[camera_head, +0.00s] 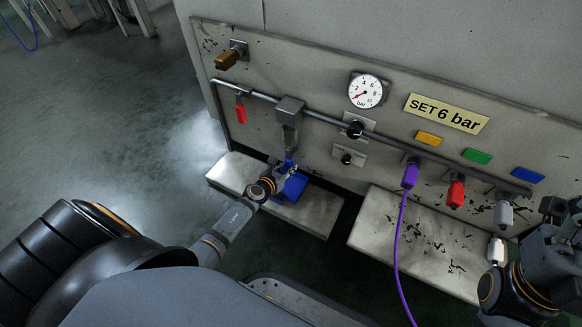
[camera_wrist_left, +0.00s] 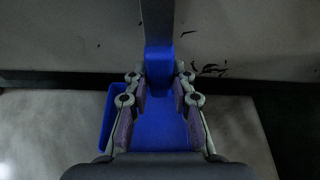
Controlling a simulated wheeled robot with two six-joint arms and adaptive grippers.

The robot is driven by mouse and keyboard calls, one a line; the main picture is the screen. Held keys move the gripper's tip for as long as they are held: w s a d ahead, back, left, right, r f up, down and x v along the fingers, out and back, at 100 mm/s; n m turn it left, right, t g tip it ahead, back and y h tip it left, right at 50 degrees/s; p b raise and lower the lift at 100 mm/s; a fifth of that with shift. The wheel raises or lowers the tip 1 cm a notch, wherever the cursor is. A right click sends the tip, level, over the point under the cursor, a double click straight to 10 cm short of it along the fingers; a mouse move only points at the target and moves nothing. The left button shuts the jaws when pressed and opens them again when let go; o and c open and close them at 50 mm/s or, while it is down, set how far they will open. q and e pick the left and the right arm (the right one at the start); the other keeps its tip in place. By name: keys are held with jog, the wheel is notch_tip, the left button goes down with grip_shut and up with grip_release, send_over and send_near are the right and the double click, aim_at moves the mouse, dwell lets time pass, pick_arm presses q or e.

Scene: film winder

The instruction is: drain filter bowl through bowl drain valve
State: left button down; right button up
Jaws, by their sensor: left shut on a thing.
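The grey filter unit (camera_head: 289,108) hangs on the pipe at the panel, with its bowl (camera_head: 289,140) pointing down. The blue bowl drain valve (camera_head: 289,161) is at the bottom of the bowl; it also shows in the left wrist view (camera_wrist_left: 159,84). My left gripper (camera_head: 284,170) is at the valve, its fingers shut on it from both sides. A blue tray (camera_head: 296,187) lies on the ledge below the valve. It also shows beneath the fingers in the left wrist view (camera_wrist_left: 108,125). No liquid is visible. My right gripper (camera_head: 556,228) is at the right edge, its fingers unclear.
The panel carries a pressure gauge (camera_head: 366,91), a black knob (camera_head: 355,130), a red lever (camera_head: 241,113) and a brown handle (camera_head: 229,58). Purple (camera_head: 410,176), red (camera_head: 456,192) and grey (camera_head: 503,213) connectors hang at right. A purple hose (camera_head: 398,240) runs down. The right ledge (camera_head: 400,230) is mostly bare.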

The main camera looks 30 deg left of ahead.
pick_arm(q)
jog(key=shift+a+m+y, duration=0.3)
jog(key=shift+a+m, duration=0.1)
dwell(0.4)
jog(key=c, duration=1.1)
grip_release()
jog(key=shift+v, duration=3.75)
